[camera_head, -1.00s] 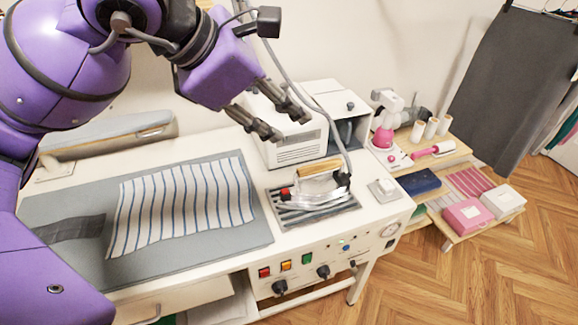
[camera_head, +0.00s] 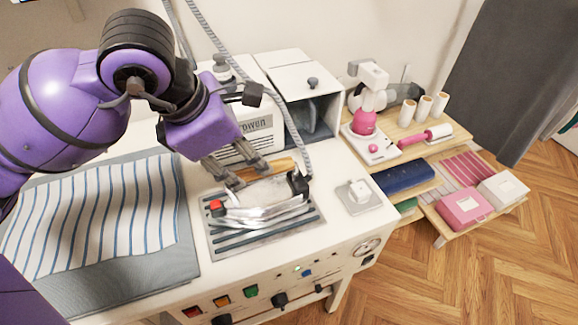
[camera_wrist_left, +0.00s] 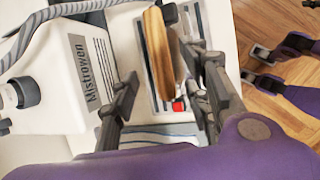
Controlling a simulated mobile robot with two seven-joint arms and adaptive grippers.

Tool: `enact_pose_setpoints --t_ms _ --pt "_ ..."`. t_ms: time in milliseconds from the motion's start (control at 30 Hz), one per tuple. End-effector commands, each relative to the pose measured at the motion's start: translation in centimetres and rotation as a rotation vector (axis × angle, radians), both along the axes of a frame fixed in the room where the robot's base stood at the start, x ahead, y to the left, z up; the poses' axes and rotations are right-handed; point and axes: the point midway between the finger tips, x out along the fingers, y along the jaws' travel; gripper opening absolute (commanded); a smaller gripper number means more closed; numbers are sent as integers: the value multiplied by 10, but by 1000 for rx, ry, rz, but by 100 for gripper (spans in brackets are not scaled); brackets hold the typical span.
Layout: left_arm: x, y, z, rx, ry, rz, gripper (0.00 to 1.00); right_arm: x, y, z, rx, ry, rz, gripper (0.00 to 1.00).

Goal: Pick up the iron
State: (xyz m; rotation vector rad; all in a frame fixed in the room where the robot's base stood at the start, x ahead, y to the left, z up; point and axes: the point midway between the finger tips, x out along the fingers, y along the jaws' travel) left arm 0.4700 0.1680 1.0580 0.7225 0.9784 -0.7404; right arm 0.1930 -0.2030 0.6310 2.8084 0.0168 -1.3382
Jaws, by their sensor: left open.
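The iron (camera_head: 265,205) has a shiny metal body, a wooden handle and a red button. It rests on a striped metal stand on the white ironing station. My left gripper (camera_head: 250,178) is open, pointing down, with its fingers at the iron's wooden handle. In the left wrist view, the wooden handle (camera_wrist_left: 158,52) lies between the two spread fingers of the gripper (camera_wrist_left: 160,100), nearer the right finger. Whether that finger touches it I cannot tell. Much of the iron's body is hidden there by the handle and right finger. My right gripper is not in view.
A white steam unit (camera_head: 250,132) stands just behind the iron. A grey hose rises from the iron's rear. Striped cloth (camera_head: 95,215) lies on the left.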

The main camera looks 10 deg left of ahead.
Motion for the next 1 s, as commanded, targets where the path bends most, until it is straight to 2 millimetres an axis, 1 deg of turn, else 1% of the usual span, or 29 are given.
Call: enact_pose_setpoints --t_ms 167,300,400,500,600,767,867,1000 --pt "7 -7 -16 -2 1 1 43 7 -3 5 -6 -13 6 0" --pt "13 -17 -32 -3 2 -2 43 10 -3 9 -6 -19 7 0" --pt "19 -21 -46 -2 2 1 43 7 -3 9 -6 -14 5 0" --pt "23 -23 -55 -2 0 0 43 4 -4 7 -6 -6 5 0" --pt "24 -24 -58 -1 0 -1 43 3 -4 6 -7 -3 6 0" --pt "24 -24 -58 0 -1 -1 43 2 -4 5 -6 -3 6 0" --pt "25 -23 -58 0 -1 -1 33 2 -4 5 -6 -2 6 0" --pt "24 -23 -58 0 -2 -1 14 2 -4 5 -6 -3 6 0"
